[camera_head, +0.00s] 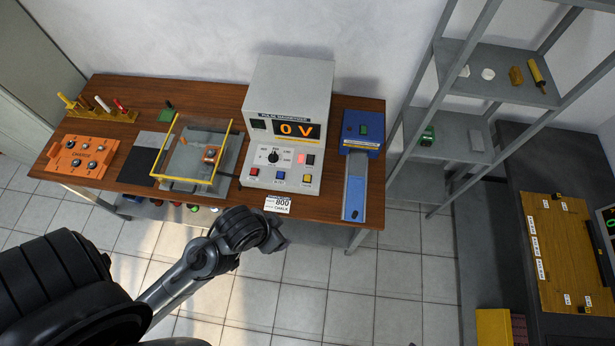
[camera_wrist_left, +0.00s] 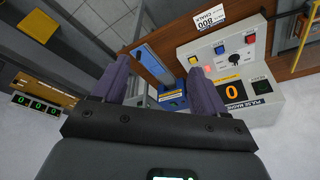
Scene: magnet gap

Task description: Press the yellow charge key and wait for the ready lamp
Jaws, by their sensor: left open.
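The grey magnetizer console (camera_head: 290,90) stands on the wooden bench, its display (camera_head: 297,130) reading 0 V in orange. The yellow key (camera_head: 307,179) is at the right of its front row, beside a blue key (camera_head: 280,177) and a red key (camera_head: 254,172). My left gripper (camera_head: 276,238) is in front of the bench edge, apart from the keys. In the left wrist view its fingers (camera_wrist_left: 160,68) are spread and empty; the yellow key (camera_wrist_left: 193,60) shows beyond them. My right gripper is out of view.
A blue unit with a slide (camera_head: 354,197) stands right of the console. A yellow-framed clear guard (camera_head: 187,183) and an orange block (camera_head: 83,156) are to the left. An 800 card (camera_head: 278,205) is at the bench's front edge. A metal shelf (camera_head: 500,75) rises at right.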

